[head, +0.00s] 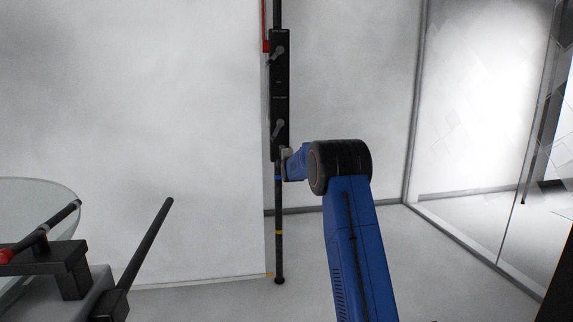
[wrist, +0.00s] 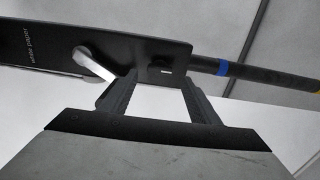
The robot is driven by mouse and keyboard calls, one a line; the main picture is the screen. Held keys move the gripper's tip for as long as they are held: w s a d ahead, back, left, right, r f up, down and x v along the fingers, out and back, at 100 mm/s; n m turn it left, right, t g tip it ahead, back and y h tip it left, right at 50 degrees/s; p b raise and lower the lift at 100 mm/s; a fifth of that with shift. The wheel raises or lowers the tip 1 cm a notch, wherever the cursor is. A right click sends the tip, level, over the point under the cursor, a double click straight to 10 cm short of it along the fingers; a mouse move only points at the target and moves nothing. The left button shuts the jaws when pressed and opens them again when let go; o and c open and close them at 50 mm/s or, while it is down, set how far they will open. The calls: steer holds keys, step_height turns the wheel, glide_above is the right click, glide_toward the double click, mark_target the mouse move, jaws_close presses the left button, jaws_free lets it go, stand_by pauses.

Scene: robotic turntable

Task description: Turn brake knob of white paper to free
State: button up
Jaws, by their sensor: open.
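The black brake panel (head: 279,108) is mounted on a dark vertical pole. It bears two grey lever knobs, an upper one (head: 277,54) and a lower one (head: 278,128). In the wrist view the label "white paper" shows on the panel (wrist: 140,50) beside the lower, white-paper knob (wrist: 93,64). That knob's handle slants, its free end close to the left finger. My gripper (wrist: 158,80) is open and empty, its fingertips at the panel's end, beside the knob rather than around it. In the head view my gripper (head: 286,154) is at the panel's lower end, partly hidden.
The pole (head: 279,255) continues below the panel with blue and yellow bands. A large white sheet (head: 140,120) hangs at left. A round glass top (head: 35,195) and dark rods stand at lower left. Glass panels (head: 480,90) are at right. Some floor (head: 440,260) is clear.

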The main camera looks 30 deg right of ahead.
steer(key=v, duration=1.4)
steer(key=shift+w, duration=0.1)
